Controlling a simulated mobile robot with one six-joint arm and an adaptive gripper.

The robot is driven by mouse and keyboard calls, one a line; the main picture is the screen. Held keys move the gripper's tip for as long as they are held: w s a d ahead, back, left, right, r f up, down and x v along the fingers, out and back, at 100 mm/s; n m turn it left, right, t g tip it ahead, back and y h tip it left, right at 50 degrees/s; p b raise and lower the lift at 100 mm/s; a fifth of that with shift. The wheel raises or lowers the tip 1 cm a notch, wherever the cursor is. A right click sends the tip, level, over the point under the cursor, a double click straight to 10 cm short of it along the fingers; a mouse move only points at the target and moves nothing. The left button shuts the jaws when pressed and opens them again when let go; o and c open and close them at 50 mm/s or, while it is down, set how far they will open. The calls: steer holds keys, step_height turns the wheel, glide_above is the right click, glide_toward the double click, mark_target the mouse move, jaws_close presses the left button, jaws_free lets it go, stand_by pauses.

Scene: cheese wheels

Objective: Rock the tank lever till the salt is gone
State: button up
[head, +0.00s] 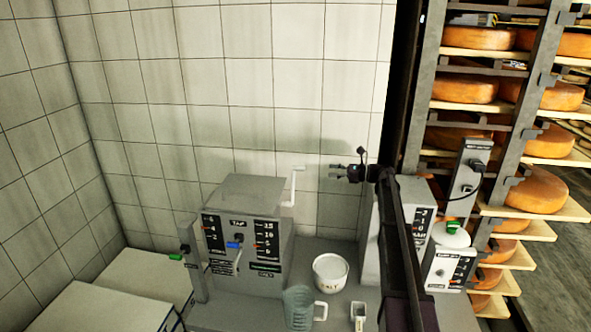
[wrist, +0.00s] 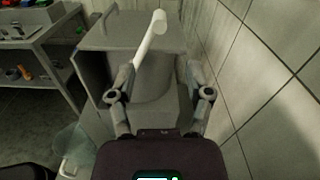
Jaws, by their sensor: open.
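The tank (head: 240,225) is a grey box with a TAP label, a blue tap handle and number scales on its front. Its white lever (head: 293,185) stands up at the right side, bent at the top. My gripper (head: 335,172) is open and empty, to the right of the lever and apart from it. In the wrist view the white lever (wrist: 149,40) rises ahead of my open fingers (wrist: 158,75), roughly between them. A white bowl marked SALT (head: 331,274) stands on the bench in front of the tank. The inside of the tank is hidden.
A clear green jug (head: 298,308) and a small white scoop (head: 358,314) stand near the salt bowl. Another grey unit with scales (head: 416,225) stands at the right. Racks of cheese wheels (head: 466,90) are behind it. The tiled wall (head: 235,100) is close behind the tank.

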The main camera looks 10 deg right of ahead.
mark_target(296, 168)
steer(key=shift+a, duration=0.1)
steer(key=x, duration=1.3)
steer(key=shift+w+a+f, duration=0.1)
steer(key=shift+w+a, duration=0.05)
steer(key=shift+a, duration=0.1)
steer(key=shift+c, duration=0.3)
